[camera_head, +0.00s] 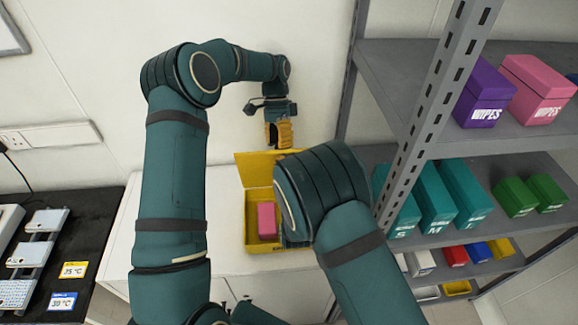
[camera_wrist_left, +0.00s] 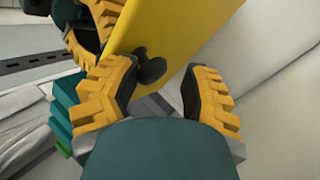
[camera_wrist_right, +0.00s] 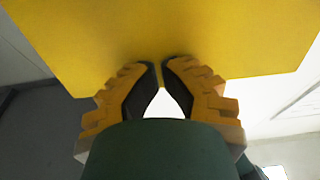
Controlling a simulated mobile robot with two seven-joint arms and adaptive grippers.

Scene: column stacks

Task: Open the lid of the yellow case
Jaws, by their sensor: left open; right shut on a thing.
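The yellow case (camera_head: 250,240) stands on the white cabinet with its lid (camera_head: 255,168) raised at the back. A pink block (camera_head: 266,218) lies inside. My left gripper (camera_head: 278,145) is open and empty behind the lid's top edge. In the left wrist view, its fingers (camera_wrist_left: 163,75) are spread by a black knob (camera_wrist_left: 151,67) on the yellow panel. My right gripper is hidden behind my right arm in the head view. In the right wrist view, its fingers (camera_wrist_right: 160,66) are nearly together against a yellow panel (camera_wrist_right: 160,30); the gripped part is hidden.
A grey shelf rack (camera_head: 400,60) with purple, pink, teal and green boxes stands close on the right. A black bench (camera_head: 85,215) with instruments is at the left. The white cabinet top (camera_head: 225,220) has bare room left of the case. A wall stands behind.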

